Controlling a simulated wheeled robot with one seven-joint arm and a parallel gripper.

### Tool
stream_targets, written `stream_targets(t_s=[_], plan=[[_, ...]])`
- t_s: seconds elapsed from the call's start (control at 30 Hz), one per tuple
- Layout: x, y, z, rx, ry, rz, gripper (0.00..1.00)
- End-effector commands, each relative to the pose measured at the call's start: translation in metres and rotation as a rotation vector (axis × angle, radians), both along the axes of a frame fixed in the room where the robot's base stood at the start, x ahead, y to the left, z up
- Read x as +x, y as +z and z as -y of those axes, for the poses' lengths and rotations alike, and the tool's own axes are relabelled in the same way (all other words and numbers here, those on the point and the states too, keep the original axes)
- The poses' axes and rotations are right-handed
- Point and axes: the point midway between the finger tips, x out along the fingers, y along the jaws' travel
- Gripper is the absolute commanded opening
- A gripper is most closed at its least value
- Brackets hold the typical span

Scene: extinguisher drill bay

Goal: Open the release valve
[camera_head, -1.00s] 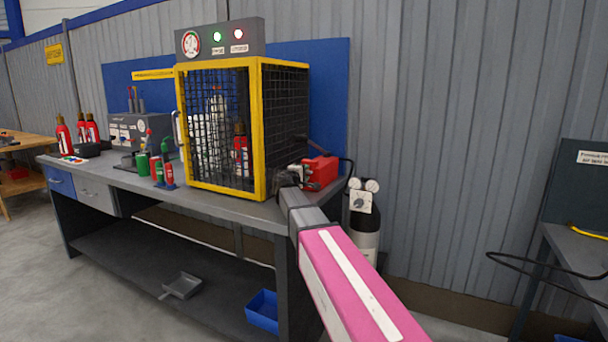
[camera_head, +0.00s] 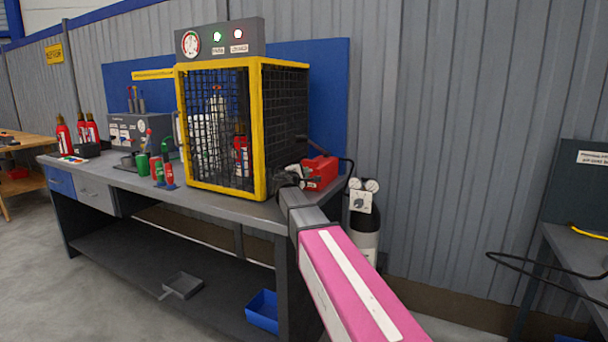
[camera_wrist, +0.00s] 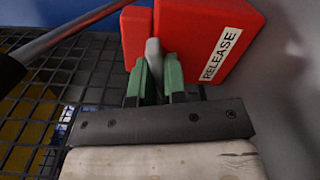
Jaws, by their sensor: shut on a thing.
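The release valve is a red box (camera_head: 322,172) on the bench, at the right side of the yellow-framed cage. In the wrist view the red box (camera_wrist: 208,45) carries a white "RELEASE" label (camera_wrist: 220,54). A grey lever (camera_wrist: 153,52) stands at the front of the box. My gripper (camera_wrist: 159,75) has green fingers, one on each side of the lever, and is shut on it. In the head view my gripper (camera_head: 287,177) is small beside the box, and its fingers are hard to make out.
The mesh cage (camera_head: 262,128) stands close to the left of my gripper, with a cylinder and a red extinguisher inside. A gauge panel (camera_head: 220,40) with lit green and red lamps sits on top.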

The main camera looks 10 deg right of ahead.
Motion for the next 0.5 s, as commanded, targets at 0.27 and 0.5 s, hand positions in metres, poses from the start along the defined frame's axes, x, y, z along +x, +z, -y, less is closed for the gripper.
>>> stream_targets(t_s=[0.27, 0.5], plan=[[-0.0005, -0.0006, 0.0000, -0.163, 0.000, -0.119, 0.00], [-0.0006, -0.0007, 0.0000, -0.256, -0.001, -0.188, 0.00]])
